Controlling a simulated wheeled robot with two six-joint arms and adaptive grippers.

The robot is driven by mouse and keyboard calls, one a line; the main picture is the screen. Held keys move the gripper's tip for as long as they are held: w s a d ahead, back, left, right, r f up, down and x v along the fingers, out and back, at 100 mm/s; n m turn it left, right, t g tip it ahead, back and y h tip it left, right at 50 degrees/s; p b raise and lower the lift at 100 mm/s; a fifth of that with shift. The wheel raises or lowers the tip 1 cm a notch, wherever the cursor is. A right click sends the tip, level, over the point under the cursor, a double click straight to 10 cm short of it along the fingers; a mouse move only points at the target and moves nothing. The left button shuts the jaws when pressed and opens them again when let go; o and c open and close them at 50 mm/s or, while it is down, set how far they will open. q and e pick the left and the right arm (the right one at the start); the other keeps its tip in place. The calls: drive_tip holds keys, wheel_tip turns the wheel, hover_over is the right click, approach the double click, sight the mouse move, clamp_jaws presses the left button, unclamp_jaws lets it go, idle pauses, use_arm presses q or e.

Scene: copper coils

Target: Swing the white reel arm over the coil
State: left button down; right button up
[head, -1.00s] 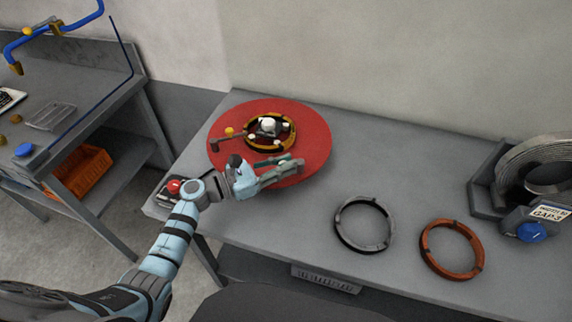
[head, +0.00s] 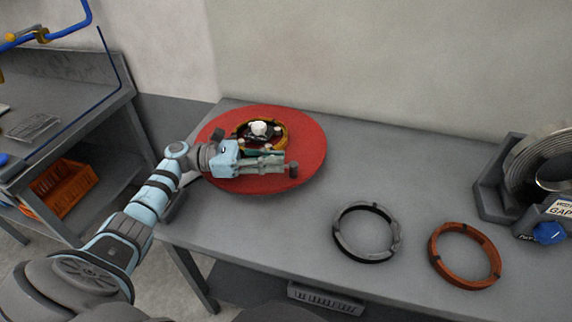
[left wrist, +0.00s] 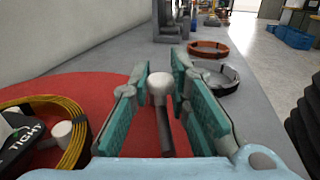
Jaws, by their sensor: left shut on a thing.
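The coil (head: 286,133), a yellow-copper ring, lies around a dark hub with a white knob (head: 259,128) on the red disc (head: 312,150). My left gripper (head: 284,161) is low over the front of the disc, beside the coil, and covers the coil's near side. In the left wrist view its fingers (left wrist: 163,82) are on either side of a pale knob (left wrist: 160,88) with a dark rod, which looks like the reel arm's end; the rest of the arm is hidden. The coil (left wrist: 72,150) shows at the left there. A dark upright piece (head: 293,170) stands by the fingertips. My right gripper is out of view.
A grey ring (head: 348,248) and a copper ring (head: 440,265) lie on the grey bench (head: 400,170) to the right. Bare bench lies between the disc and the rings.

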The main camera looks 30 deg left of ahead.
use_arm(q)
drive_tip(key=shift+f, duration=0.1)
drive_tip(key=c, duration=1.5)
unclamp_jaws()
drive_tip(key=shift+s, duration=0.1)
drive_tip(key=shift+o, duration=0.2)
drive_tip(key=shift+a, duration=0.15)
drive_tip(key=v, duration=1.1)
drive_tip(key=shift+a, duration=0.15)
drive_tip(key=shift+s+a, duration=0.15)
drive_tip(key=shift+a, duration=0.1)
drive_tip(key=shift+c, duration=0.4)
